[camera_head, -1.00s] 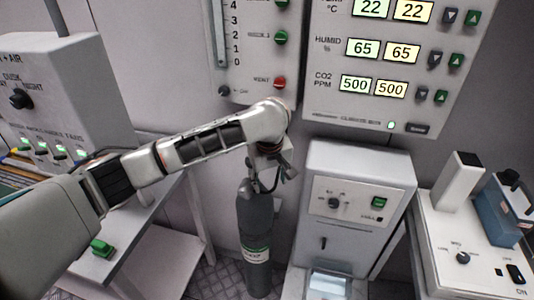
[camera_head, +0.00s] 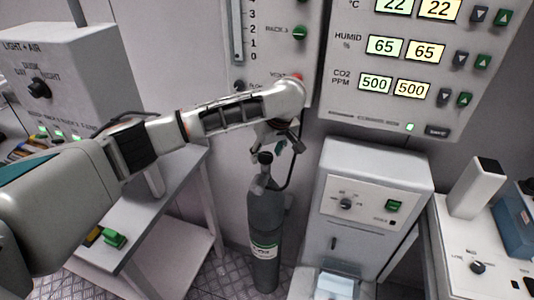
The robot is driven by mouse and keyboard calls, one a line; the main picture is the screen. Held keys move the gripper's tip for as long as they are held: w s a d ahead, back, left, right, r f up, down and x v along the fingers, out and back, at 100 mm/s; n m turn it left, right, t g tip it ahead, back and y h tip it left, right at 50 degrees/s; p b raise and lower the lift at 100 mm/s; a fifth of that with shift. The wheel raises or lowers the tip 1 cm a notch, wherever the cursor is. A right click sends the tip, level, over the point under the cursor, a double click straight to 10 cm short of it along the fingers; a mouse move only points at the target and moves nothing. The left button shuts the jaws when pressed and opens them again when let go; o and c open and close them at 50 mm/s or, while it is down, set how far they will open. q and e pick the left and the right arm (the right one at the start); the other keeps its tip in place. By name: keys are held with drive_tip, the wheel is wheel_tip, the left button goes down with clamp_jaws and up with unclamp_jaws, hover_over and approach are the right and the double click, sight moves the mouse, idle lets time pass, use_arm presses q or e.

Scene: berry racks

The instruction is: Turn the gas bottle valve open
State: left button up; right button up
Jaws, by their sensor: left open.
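The dark grey gas bottle (camera_head: 265,215) stands upright on the floor in the middle, with a green and white label low on its side. Its valve, a small black knob (camera_head: 265,158), shows at the top of the bottle. A dark hose (camera_head: 299,165) curves from the bottle's top up behind my wrist. My left gripper (camera_head: 284,147) points down just above and slightly right of the knob. It is open; the fingers are small and partly hidden by the wrist, and I cannot tell whether they touch the knob. My right gripper is out of view.
A grey table (camera_head: 150,222) with a green item (camera_head: 113,238) stands left of the bottle. A white cabinet machine (camera_head: 372,190) stands close on its right. A wall panel with displays (camera_head: 425,70) hangs above. A narrow strip of floor is free around the bottle.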

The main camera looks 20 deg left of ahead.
use_arm(q)
drive_tip(key=shift+w+f, duration=0.1)
drive_tip(key=shift+f, duration=0.1)
drive_tip(key=c, duration=1.1)
